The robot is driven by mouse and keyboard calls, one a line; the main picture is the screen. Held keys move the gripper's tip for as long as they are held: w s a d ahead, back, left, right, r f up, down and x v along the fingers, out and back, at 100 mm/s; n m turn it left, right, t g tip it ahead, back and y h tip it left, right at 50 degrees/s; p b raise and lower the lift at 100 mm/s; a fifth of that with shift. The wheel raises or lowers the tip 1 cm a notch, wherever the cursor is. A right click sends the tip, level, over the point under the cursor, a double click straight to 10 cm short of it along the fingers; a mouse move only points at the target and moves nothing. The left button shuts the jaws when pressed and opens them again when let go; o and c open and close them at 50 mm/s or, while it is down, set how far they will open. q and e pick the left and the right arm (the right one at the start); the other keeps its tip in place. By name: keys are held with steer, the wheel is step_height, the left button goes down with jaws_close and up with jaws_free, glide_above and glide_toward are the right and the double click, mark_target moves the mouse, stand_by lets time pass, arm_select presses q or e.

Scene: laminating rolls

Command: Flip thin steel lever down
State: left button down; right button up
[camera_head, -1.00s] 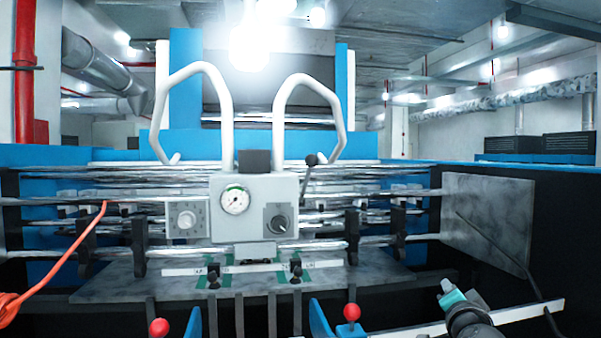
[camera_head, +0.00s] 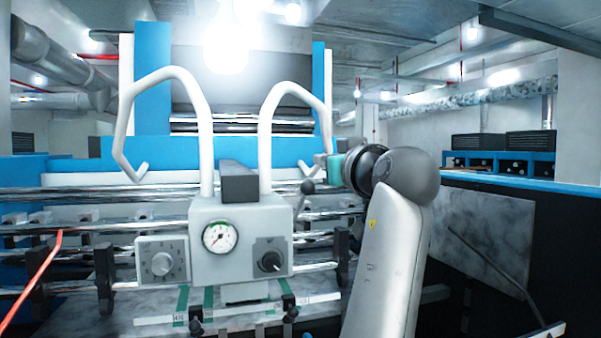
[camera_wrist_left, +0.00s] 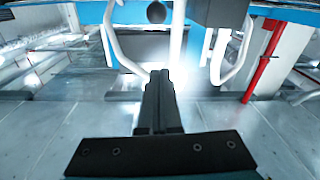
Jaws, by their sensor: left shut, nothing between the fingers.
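The thin steel lever (camera_head: 301,203) stands up at the right side of the grey control box (camera_head: 240,237), leaning slightly right. It ends in a black ball knob (camera_head: 307,187), which also shows at the top of the left wrist view (camera_wrist_left: 156,12). My left gripper (camera_head: 322,159) is raised just right of and above the knob in the head view, its tips pointing left. In the left wrist view its shut fingers (camera_wrist_left: 159,78) are empty and point toward the knob, with a gap between. My right gripper is not in view.
Two white bent tube handles (camera_head: 202,120) rise behind the box. The box bears a round gauge (camera_head: 220,237), a black knob (camera_head: 270,262) and a grey dial (camera_head: 162,262). Steel rollers (camera_head: 80,228) run across the machine. An orange cable (camera_head: 35,278) hangs at left.

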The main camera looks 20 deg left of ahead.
arm_select(q)
steer(key=p, duration=0.4)
glide_above(310, 186)
steer(key=shift+a+r, duration=0.4)
steer(key=f, duration=0.2)
steer(key=shift+d+f, duration=0.2)
steer(key=shift+f, duration=0.2)
steer(key=shift+d+f, duration=0.15)
steer(key=shift+f, duration=0.5)
steer(key=shift+s, duration=0.1)
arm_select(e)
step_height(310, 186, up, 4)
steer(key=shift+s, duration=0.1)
